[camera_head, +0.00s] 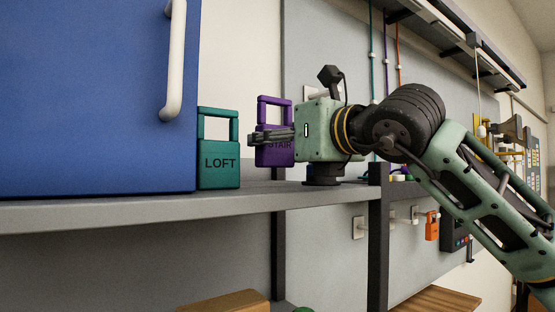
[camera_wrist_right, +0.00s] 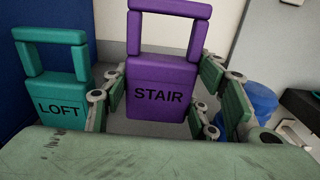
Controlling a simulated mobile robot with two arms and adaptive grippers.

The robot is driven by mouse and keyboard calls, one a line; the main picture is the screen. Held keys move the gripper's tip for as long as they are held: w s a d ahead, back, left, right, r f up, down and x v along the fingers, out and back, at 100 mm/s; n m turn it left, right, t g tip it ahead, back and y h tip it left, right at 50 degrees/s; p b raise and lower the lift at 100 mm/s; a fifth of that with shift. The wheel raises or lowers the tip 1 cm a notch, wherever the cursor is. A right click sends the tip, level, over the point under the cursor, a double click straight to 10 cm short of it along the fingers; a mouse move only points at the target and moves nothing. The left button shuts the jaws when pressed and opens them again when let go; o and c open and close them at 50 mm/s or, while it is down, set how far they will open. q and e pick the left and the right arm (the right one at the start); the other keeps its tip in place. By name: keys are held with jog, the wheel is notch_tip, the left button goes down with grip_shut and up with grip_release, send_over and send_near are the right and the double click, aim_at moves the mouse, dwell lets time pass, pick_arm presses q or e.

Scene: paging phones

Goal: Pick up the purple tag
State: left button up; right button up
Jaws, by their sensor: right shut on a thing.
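The purple tag (camera_head: 275,155) is marked STAIR and has a frame-shaped handle on top. It is upright at the shelf, just right of the teal LOFT tag (camera_head: 219,168). My right gripper (camera_head: 262,137) reaches in from the right and is shut on the purple tag. In the right wrist view the purple tag (camera_wrist_right: 160,88) stands between the fingers of the gripper (camera_wrist_right: 165,100), with its label facing the camera. The gripper covers part of the tag in the head view. My left gripper is not in view.
A blue cabinet (camera_head: 90,90) with a white handle (camera_head: 174,60) stands at the left on the grey shelf (camera_head: 130,212). The LOFT tag (camera_wrist_right: 55,90) is close on the left. A blue round object (camera_wrist_right: 258,98) is at the right. An orange tag (camera_head: 432,226) hangs below the shelf.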

notch_tip(320, 180, up, 13)
jog(key=shift+a+r+p, duration=0.1)
jog(key=shift+r+p, duration=0.05)
jog(key=shift+p, duration=0.45)
jog(key=shift+r, duration=0.75)
